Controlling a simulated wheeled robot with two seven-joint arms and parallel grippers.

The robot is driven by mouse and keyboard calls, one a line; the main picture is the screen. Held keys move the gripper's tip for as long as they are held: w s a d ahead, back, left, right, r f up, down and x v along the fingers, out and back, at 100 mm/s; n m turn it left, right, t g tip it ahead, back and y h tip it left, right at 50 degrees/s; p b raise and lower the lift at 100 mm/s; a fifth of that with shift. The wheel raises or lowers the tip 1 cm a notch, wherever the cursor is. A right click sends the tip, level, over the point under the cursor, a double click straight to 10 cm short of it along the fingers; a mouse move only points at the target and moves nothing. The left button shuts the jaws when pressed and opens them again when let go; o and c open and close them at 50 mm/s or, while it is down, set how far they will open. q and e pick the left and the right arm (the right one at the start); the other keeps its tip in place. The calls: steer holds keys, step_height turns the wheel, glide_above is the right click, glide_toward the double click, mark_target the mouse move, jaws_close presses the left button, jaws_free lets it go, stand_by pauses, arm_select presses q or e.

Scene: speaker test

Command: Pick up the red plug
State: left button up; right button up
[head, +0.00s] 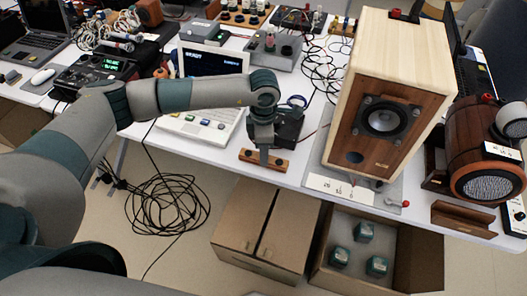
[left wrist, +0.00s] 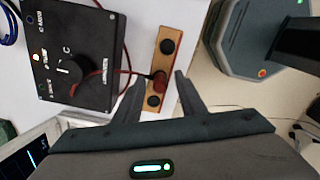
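The red plug (left wrist: 159,82) sits in a wooden block (left wrist: 160,62) with black round sockets, and a dark red cable runs from it toward a black box with a knob (left wrist: 75,60). In the left wrist view my left gripper (left wrist: 158,88) is open, its two fingers on either side of the block's near end with the plug between them. I cannot tell how far above it they are. In the head view my left gripper (head: 264,150) points down over the wooden block (head: 262,162) at the table's front edge. The plug is hidden there. My right gripper is not in view.
A large wooden speaker (head: 385,120) stands right of the gripper on a grey board. A laptop-like device (head: 205,122) is to the left. Below the table are a closed carton (head: 265,225), an open carton with green items (head: 340,225) and coiled black cable (head: 165,205).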

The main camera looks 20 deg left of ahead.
arm_select(q)
steer(key=shift+c, duration=0.2)
jaws_close()
steer(key=shift+r, duration=0.15)
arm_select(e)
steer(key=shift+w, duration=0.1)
